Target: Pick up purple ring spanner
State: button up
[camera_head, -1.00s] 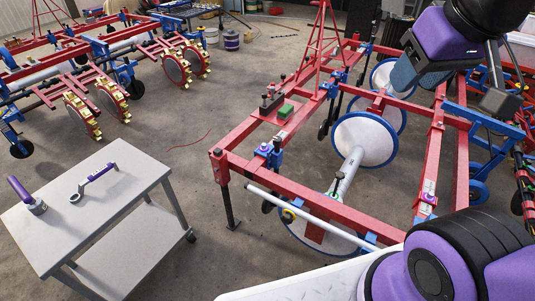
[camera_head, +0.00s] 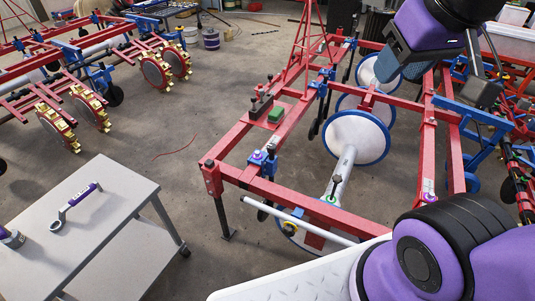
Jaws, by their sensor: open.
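The purple ring spanner (camera_head: 74,208) lies on the grey table top at the lower left. Its purple handle points up and right, and its grey ring end is at the lower left. My gripper (camera_head: 448,82) is at the upper right, high above the red frame and far from the spanner. Its jaws are apart and I see nothing between them. My arm partly hides it.
The grey table (camera_head: 120,200) also holds a second purple-and-grey tool (camera_head: 12,238), cut by the left edge. A red frame machine (camera_head: 240,135) with white discs stands right of it. Open floor (camera_head: 160,120) lies behind the table. A white surface (camera_head: 290,270) is at bottom centre.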

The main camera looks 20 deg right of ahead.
aim_at(89, 188)
jog(key=u, duration=1.4)
jog(key=i+l, duration=0.15)
jog(key=i, duration=0.35)
jog(key=i+l, duration=0.15)
jog(key=i, duration=0.35)
jog(key=i+l+u, duration=0.1)
jog(key=i, duration=0.4)
